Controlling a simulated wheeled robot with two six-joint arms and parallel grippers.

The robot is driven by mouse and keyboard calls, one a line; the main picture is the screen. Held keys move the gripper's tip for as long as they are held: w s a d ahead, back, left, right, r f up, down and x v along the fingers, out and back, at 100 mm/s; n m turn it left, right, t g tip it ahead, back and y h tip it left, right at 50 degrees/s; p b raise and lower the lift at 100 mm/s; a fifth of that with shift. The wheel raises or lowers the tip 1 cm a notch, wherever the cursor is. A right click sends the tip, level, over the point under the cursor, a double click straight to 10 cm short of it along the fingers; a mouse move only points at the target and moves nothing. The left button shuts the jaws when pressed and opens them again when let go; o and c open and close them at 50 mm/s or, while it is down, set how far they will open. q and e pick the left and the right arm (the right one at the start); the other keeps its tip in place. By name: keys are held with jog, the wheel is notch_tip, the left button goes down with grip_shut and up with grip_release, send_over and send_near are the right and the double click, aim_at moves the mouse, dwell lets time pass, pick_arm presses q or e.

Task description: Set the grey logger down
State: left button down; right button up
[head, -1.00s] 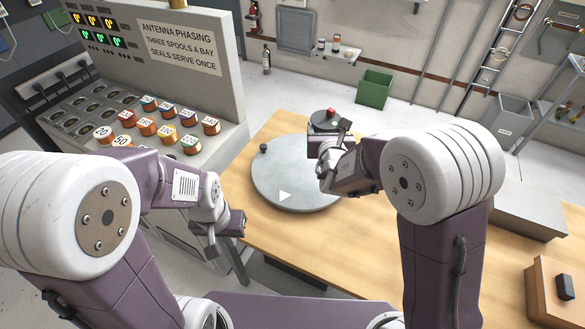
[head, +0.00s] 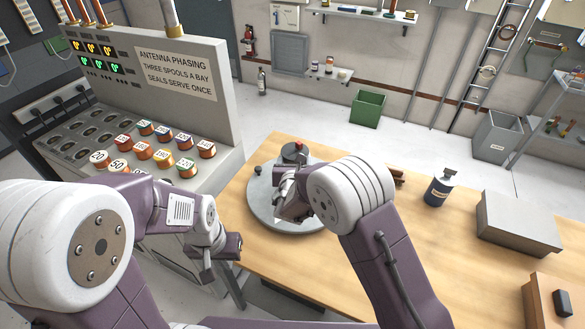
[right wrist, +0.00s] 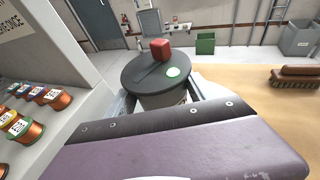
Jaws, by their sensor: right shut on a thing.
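The grey logger is a round canister with a dark lid and a red knob (head: 297,149); its lid (right wrist: 150,75) shows large in the right wrist view, with a pale green-white spot on it. My right gripper (head: 290,178) is shut on the logger's body, with a finger on each side. The logger is upright over the far part of a round grey disc (head: 262,212) on the table. I cannot tell whether its base touches the disc. My left gripper (head: 222,258) hangs left of the table, apart from the logger; its jaw opening is unclear.
A sloped console (head: 190,110) with several copper spools stands on the left. A small dark knob (head: 258,170) sits on the disc's left edge.

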jog(key=shift+w+a+f, duration=0.1)
jog(key=shift+a+f, duration=0.1)
jog(key=shift+a, duration=0.25)
notch_tip(320, 180, down, 4)
jog(key=shift+r, duration=0.25)
jog(key=shift+f, duration=0.3)
jog(key=shift+f, duration=0.15)
jog(key=o, duration=1.7)
